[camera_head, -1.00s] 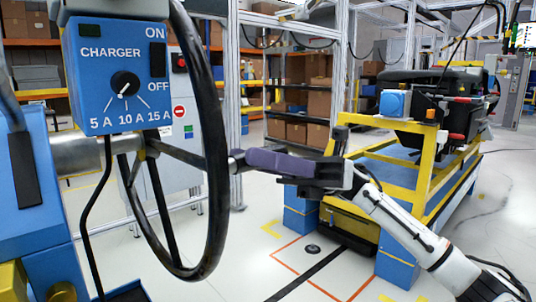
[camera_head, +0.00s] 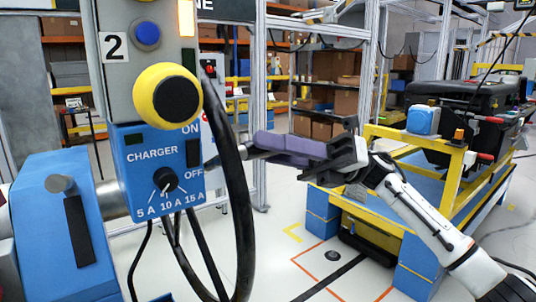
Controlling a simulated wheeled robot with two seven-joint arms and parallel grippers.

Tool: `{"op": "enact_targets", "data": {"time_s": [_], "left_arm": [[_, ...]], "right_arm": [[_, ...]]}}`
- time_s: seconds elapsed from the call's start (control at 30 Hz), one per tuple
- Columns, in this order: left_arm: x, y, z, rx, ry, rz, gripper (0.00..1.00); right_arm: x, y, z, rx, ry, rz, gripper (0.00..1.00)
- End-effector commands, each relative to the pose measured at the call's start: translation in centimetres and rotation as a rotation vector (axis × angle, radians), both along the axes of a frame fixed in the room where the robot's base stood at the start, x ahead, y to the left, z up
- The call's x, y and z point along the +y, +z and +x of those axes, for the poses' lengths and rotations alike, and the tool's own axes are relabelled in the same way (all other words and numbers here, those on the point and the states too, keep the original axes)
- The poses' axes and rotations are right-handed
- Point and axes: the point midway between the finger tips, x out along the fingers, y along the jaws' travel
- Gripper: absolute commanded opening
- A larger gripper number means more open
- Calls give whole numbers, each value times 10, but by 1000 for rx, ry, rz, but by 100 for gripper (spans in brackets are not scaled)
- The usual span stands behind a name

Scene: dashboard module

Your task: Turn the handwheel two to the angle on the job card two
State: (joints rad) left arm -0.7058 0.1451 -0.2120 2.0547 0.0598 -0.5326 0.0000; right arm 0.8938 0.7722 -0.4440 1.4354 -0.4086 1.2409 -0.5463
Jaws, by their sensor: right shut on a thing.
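The large black handwheel (camera_head: 238,205) stands nearly edge-on left of centre, partly hidden behind the blue charger box. A plate reading 2 (camera_head: 114,46) is on the grey panel above that box. My right gripper (camera_head: 252,149) is at the right side of the wheel's rim, its purple fingers pointing left. It is shut on the wheel's grip at the rim; the exact contact is small and partly hidden. I cannot make out a job card or an angle scale. My left gripper is not in view.
The blue charger box (camera_head: 160,165), with its knob and switch, hangs close to the wheel. A yellow-ringed black button (camera_head: 175,97) juts out above it. A yellow-and-blue cart (camera_head: 450,185) stands at the right. Open floor lies between wheel and cart.

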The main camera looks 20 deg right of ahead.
Motion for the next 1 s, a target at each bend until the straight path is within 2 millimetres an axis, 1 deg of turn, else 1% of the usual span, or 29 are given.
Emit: {"op": "enact_targets", "data": {"time_s": [0.03, 0.1, 0.5, 0.53, 0.6, 0.63, 0.9, 1.0], "left_arm": [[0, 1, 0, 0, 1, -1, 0], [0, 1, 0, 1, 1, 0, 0], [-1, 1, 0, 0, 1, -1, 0], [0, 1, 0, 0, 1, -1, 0], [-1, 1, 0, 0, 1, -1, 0], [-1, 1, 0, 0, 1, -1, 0], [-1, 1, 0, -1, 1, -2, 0], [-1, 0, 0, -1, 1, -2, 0]], "right_arm": [[-3, 5, 0, -3, -6, 5, 0], [-5, 7, 0, -3, -11, 4, 0], [-6, 7, 0, -3, -12, 5, 0], [-6, 7, 0, -3, -12, 5, 25], [-6, 7, 0, -3, -13, 4, 37], [-6, 7, 0, -3, -13, 3, 40], [-6, 5, 0, 0, -12, 0, 40], [-12, 3, 1, 1, -15, 1, 40]]}}
